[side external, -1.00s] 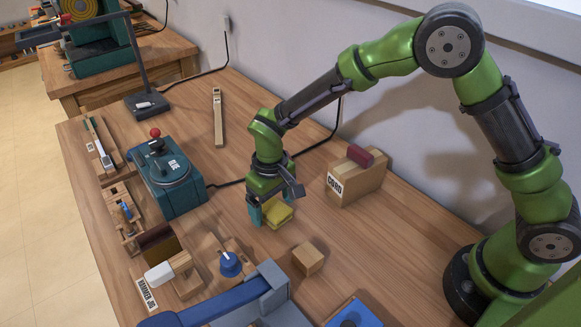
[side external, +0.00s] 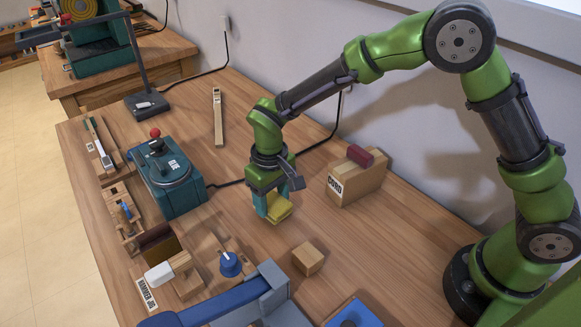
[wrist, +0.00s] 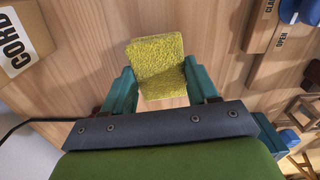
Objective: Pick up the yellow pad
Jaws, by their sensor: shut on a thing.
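The yellow pad (side external: 279,208) is a small spongy block. It also shows in the wrist view (wrist: 157,66), between the two teal fingers of my gripper (wrist: 162,88). In the side external view my gripper (side external: 266,208) points down and is shut on the pad. The pad appears just above the wooden table. The far finger is partly hidden by the pad and the near one.
A wooden block labelled CORD (side external: 356,180) with a dark red top stands to the right. A small wooden cube (side external: 308,258) is in front. A teal box with a red-knobbed lever (side external: 167,180) stands to the left. A blue-knobbed piece (side external: 230,264) is nearer the front.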

